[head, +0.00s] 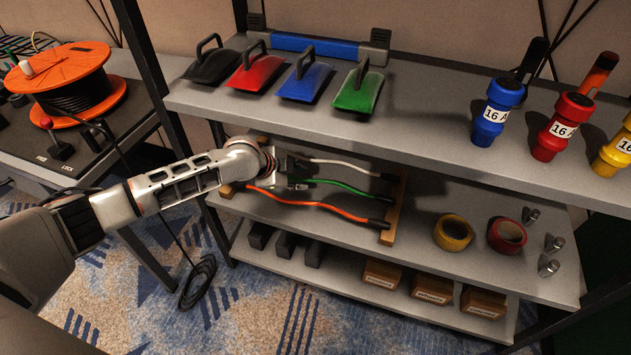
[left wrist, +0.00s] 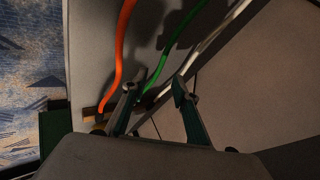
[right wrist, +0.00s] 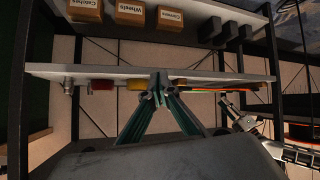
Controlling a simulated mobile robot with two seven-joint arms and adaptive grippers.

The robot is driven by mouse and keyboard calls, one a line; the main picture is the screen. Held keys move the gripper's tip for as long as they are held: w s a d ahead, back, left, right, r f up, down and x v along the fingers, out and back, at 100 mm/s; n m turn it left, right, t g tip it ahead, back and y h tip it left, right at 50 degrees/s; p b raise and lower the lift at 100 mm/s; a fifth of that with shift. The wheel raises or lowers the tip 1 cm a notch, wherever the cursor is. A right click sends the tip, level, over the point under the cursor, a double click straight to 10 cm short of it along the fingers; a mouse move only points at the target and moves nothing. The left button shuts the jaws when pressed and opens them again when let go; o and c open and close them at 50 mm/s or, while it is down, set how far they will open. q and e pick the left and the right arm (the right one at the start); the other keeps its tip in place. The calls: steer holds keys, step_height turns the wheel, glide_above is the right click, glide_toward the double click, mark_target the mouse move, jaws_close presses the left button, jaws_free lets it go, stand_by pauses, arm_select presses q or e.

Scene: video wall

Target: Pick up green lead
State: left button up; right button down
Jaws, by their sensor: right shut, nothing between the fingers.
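The green lead (head: 343,185) lies on the middle shelf between a white lead (head: 345,165) and an orange lead (head: 318,205). Its right end is black and lies at a wooden strip (head: 394,207). My left gripper (head: 300,176) is at the left part of the leads and hides the green lead's left end. In the left wrist view my left gripper (left wrist: 155,88) is open, and the green lead (left wrist: 161,62) runs down to the gap between its fingertips. I cannot tell if they touch. My right gripper (right wrist: 158,88) is shut and empty, seen only in the right wrist view.
The upper shelf (head: 420,120) overhangs the leads and carries coloured handled blocks and connectors. Yellow tape (head: 453,233) and red tape (head: 507,236) lie right of the leads. Small labelled boxes (head: 433,288) stand on the bottom shelf. An orange cable reel (head: 66,78) is on the left table.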

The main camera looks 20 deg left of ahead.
mark_target(314, 180)
arm_select(q)
steer(key=b+x, duration=0.1)
steer(key=x, duration=0.2)
steer(key=b+x, duration=0.2)
steer(key=x, duration=0.2)
steer(key=shift+a+f, duration=0.15)
steer(key=shift+f, duration=0.2)
steer(key=shift+w+f, duration=0.1)
steer(key=shift+w, duration=0.15)
steer(key=shift+w+r, duration=0.1)
steer(key=shift+r, duration=0.2)
jaws_close()
